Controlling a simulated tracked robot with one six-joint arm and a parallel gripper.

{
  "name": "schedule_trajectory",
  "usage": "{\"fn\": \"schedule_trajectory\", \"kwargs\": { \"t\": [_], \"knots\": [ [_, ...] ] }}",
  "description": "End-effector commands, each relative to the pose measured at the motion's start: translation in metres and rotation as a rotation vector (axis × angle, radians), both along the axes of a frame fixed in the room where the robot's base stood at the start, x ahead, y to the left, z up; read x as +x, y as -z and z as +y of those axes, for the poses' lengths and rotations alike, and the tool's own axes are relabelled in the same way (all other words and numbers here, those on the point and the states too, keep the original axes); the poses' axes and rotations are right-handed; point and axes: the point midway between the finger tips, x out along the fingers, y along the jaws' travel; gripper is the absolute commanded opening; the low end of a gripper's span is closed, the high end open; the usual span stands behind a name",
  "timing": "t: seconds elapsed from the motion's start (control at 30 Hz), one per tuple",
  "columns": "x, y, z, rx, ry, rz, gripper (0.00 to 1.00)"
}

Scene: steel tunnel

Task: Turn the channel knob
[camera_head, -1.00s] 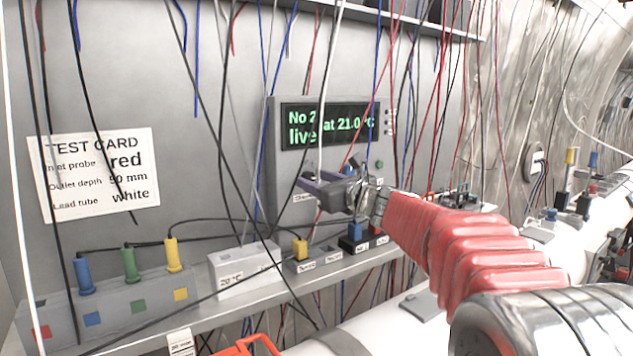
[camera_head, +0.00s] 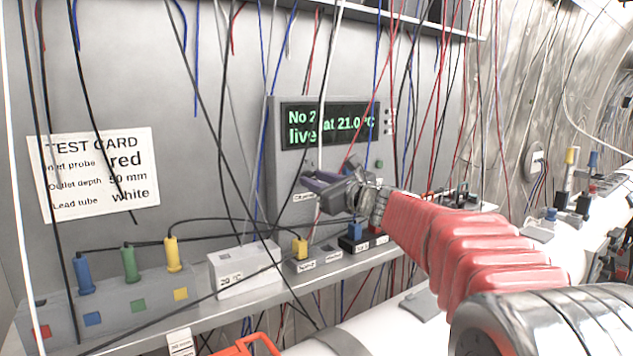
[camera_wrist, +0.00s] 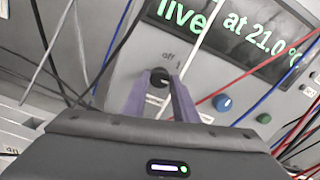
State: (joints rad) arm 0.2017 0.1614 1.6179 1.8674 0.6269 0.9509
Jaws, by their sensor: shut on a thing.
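The channel knob (camera_wrist: 160,77) is a small dark round knob on the front of the grey instrument box (camera_head: 285,110). In the wrist view the marks "off" and "1" show just above it. My gripper (camera_wrist: 160,82) has two purple fingers, one on each side of the knob, shut on it. In the head view my gripper (camera_head: 308,182) reaches the lower left of the box face from the right and hides the knob. The display (camera_head: 330,124) shows green text reading "No 2", "at 21.0 °C" and "live", partly crossed by a cable.
A blue knob (camera_wrist: 223,103) and a green button (camera_wrist: 264,118) sit right of the channel knob. Many loose cables hang before the box. Below is a shelf with a white block (camera_head: 245,268) and a socket box (camera_head: 110,305). A test card (camera_head: 93,175) is on the wall.

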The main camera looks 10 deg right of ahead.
Motion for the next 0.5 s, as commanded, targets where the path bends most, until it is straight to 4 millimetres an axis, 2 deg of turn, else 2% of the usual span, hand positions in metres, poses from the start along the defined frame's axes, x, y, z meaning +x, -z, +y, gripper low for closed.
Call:
{"fn": "schedule_trajectory", "kwargs": {
  "t": [0.2, 0.5],
  "knots": [
    [-0.0002, 0.0001, 0.0004, -0.092, 0.000, -0.038, 0.04],
    [-0.0002, 0.0003, 0.0005, -0.104, -0.001, -0.043, 0.04]
  ]
}}
